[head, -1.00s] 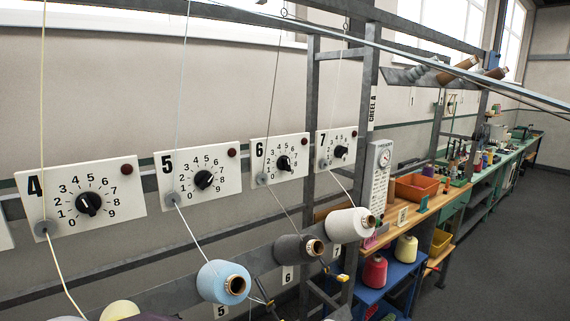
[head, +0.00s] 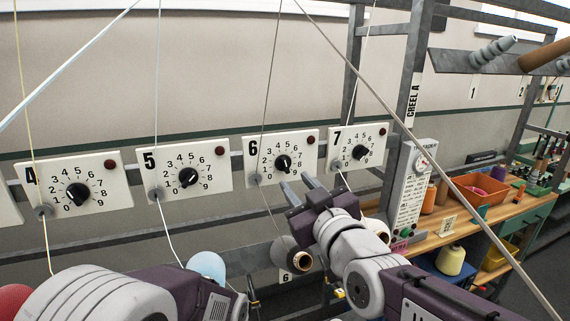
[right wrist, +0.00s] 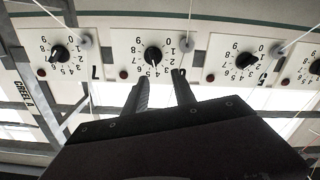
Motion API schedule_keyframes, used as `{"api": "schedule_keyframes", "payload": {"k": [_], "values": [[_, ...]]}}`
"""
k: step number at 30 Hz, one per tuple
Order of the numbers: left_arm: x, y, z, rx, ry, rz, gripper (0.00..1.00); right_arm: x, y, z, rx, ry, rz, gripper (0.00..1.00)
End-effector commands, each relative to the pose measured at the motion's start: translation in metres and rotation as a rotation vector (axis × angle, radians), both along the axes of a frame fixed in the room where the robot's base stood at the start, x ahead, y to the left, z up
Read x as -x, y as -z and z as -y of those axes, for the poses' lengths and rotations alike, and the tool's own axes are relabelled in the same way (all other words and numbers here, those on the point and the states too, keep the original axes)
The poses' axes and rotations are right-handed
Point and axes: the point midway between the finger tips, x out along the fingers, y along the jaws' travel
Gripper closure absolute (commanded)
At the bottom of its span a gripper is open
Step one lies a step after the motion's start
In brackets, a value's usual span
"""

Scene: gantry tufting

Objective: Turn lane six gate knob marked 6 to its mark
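The lane six gate knob (head: 284,163) is a black knob on a white panel (head: 258,138) marked 6, with digits 0 to 9 around it. In the right wrist view, upside down, the knob (right wrist: 152,55) has its pale line toward the 4 and 5 side; the exact digit is unclear. I cannot make out a separate target mark. My right gripper (head: 300,188) is open and empty, in front of and below panel 6. Its two fingers (right wrist: 160,92) stand apart, pointing toward the knob without touching it. My left arm shows at lower left, its gripper out of sight.
Similar knob panels stand either side: 5 (head: 186,172) and 7 (head: 358,148). Thin yarns run across the panels, one past panel 6. A grey post (head: 412,75) stands to the right.

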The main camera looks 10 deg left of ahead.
Motion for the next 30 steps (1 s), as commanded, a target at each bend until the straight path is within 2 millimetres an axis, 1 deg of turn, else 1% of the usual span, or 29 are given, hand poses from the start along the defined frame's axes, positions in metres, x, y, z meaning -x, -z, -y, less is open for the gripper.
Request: {"api": "schedule_keyframes", "payload": {"k": [6,9,12,16,23,24,27,30], "values": [[0.0,-0.027,0.0,0.0,0.0,0.001,0.64,-0.036,-0.004,-0.023,0.004,0.003,-0.005,0.68],[0.0,-0.037,0.0,0.0,0.0,0.001,0.64,-0.052,-0.004,-0.034,0.003,0.003,-0.005,0.68],[0.0,-0.044,0.0,0.0,0.0,0.001,0.64,-0.064,-0.003,-0.042,0.003,0.002,-0.004,0.68],[0.0,-0.047,0.0,0.0,0.0,0.001,0.64,-0.072,-0.001,-0.047,0.002,0.003,-0.003,0.68],[0.0,-0.046,0.0,0.0,0.0,0.001,0.64,-0.073,0.001,-0.047,0.0,0.003,-0.003,0.68],[0.0,-0.046,0.0,0.0,0.0,0.0,0.64,-0.073,0.001,-0.047,0.001,0.003,-0.002,0.74],[0.0,-0.046,0.0,0.0,0.0,0.001,0.64,-0.073,0.001,-0.047,0.001,0.003,-0.002,1.0],[0.0,-0.046,0.0,0.0,0.0,0.001,0.64,-0.073,0.001,-0.047,0.0,0.004,-0.002,1.0]]}}
